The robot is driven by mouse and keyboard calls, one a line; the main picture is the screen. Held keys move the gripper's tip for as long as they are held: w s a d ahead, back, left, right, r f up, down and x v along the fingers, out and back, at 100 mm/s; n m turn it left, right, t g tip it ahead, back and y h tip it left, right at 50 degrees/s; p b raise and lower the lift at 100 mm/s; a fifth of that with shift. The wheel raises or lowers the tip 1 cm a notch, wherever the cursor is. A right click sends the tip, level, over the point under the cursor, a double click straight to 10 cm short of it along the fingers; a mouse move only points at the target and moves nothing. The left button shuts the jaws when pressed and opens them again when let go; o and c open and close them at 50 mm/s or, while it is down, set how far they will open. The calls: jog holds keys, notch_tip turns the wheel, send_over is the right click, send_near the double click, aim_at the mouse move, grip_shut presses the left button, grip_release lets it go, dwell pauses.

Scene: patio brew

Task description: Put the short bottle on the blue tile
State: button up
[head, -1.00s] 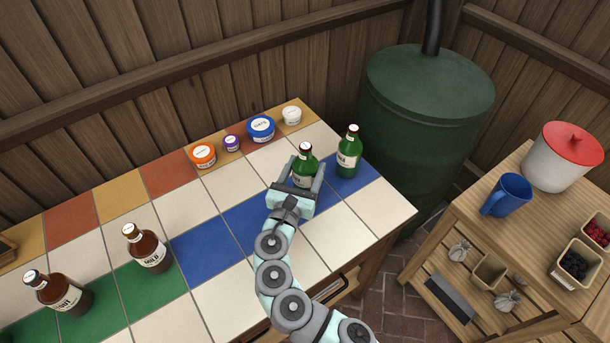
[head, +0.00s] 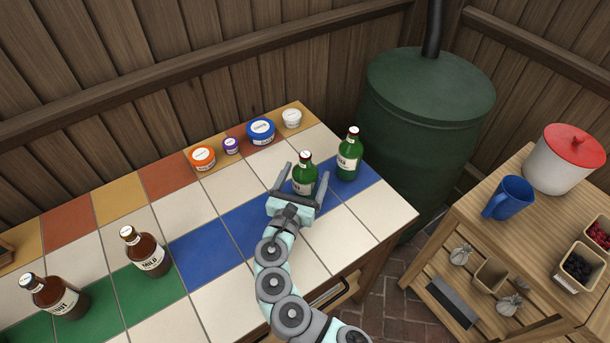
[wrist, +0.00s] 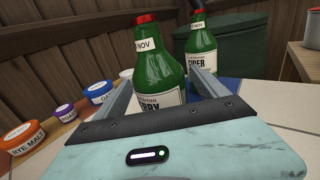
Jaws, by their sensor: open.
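Two brown bottles, one on the left (head: 54,297) and one on the right (head: 146,252), stand on the left. Which bottle is the short one is hard to tell.
Several lidded tubs, including a blue one (head: 261,131) and an orange one (head: 202,158), line the back edge. White tiles (head: 383,209) in front of the blue row are clear. A green barrel (head: 425,130) stands behind the table; a wooden cart (head: 450,260) stands at the right.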

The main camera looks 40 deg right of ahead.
jog(key=shift+r, duration=0.1)
jog(key=shift+s+a+r, duration=0.1)
jog(key=shift+a, duration=0.1)
jog(key=p+v, duration=0.2)
jog(key=v, duration=0.9)
jog(key=shift+s+a+p, duration=0.2)
jog(key=shift+a+p, duration=0.05)
jog(key=shift+p, duration=0.05)
